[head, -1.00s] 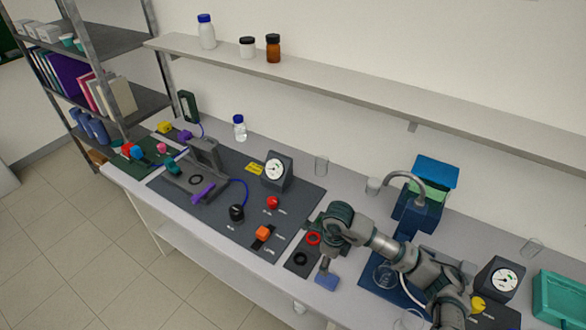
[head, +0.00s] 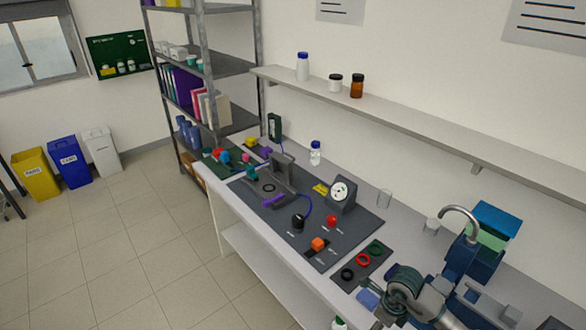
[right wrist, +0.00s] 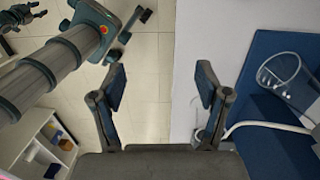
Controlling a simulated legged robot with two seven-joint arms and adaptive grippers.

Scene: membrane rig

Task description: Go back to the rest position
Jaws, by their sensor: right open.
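My right arm (head: 425,300) is folded at the bottom right of the head view, over the front part of the bench. Tiled floor shows behind the gap, and the pale bench edge (right wrist: 190,120) lies close to the right finger.
Rings, including a red one (head: 362,260), lie left of my arm. A gauge (head: 341,193) and clamp rig (head: 285,178) stand farther left. Floor (head: 150,220) left of the bench is clear.

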